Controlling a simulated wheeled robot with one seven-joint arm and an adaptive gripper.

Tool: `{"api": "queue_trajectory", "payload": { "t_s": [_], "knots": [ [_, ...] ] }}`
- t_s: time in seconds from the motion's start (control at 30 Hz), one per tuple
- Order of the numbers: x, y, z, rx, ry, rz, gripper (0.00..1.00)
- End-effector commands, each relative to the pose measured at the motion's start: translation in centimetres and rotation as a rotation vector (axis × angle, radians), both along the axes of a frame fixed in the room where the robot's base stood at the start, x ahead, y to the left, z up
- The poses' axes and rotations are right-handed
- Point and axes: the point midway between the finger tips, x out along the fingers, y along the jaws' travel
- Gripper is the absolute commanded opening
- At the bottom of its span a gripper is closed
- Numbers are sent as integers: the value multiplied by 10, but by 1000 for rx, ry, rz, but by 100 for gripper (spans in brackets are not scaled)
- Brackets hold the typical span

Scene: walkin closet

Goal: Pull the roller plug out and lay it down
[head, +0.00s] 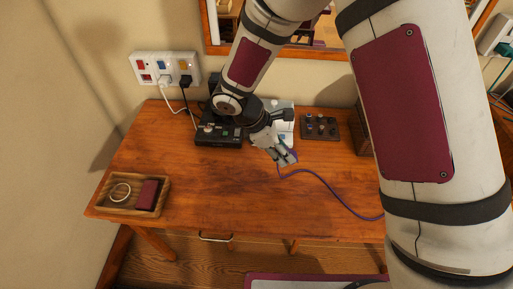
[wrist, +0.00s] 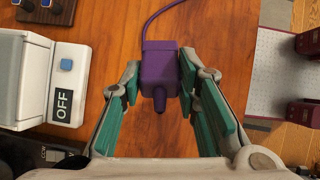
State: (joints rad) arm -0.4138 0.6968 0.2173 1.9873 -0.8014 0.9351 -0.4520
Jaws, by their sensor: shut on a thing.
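A purple plug (wrist: 160,75) with a purple cord is held between the teal-padded fingers of my gripper (wrist: 160,88). Its dark purple round end points back toward the palm, and its cord leaves from the far end. In the head view my gripper (head: 284,156) is over the middle of the wooden desk, and the purple cord (head: 325,183) runs right across the desk until my arm hides it. The plug shows clear of any socket in the wrist view. A white device with an OFF label (wrist: 62,95) stands beside the gripper, apart from the plug.
A black device (head: 218,138) stands left of my gripper, under a wall socket panel (head: 166,68) with a white and a black plug. A dark knob board (head: 320,126) lies at the back right. A wooden tray (head: 112,205) sits front left. The desk (head: 215,190) is bare at front centre.

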Motion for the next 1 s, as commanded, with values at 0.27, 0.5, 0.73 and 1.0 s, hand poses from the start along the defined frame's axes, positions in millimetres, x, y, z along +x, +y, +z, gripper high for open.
{"api": "queue_trajectory", "payload": {
  "t_s": [0.27, 0.5, 0.73, 1.0],
  "knots": [
    [-35, 59, 30, 166, 9, -135, 0],
    [-39, 71, 27, 197, 9, -160, 0],
    [-38, 70, 6, 194, 9, -160, 0],
    [-37, 70, -23, 194, 9, -158, 0]
  ]
}}
